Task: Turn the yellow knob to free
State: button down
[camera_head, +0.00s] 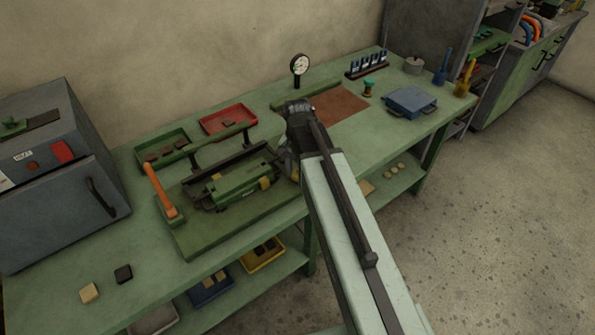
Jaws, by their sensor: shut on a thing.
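The sheet roll machine (235,183) stands on a green base plate on the workbench, left of my arm. It has dark rolls, a green body and an orange-handled lever (160,190) at its left end. A small yellow part (265,183) shows on its front right. My gripper (290,168) reaches down at the machine's right end and is shut on the yellow knob there. The knob is mostly hidden behind my gripper and arm, so its turned position cannot be read.
A red tray (228,120) and a green tray (162,150) lie behind the machine. A dial gauge (299,66) stands farther back. A blue box (410,102) sits at the right. A grey cabinet (60,185) stands at the left. The front left bench is mostly clear.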

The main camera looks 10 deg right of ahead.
jog(key=n, duration=1.1)
jog(key=shift+n, duration=1.8)
jog(key=c, duration=0.9)
grip_release()
jog(key=shift+r, duration=0.1)
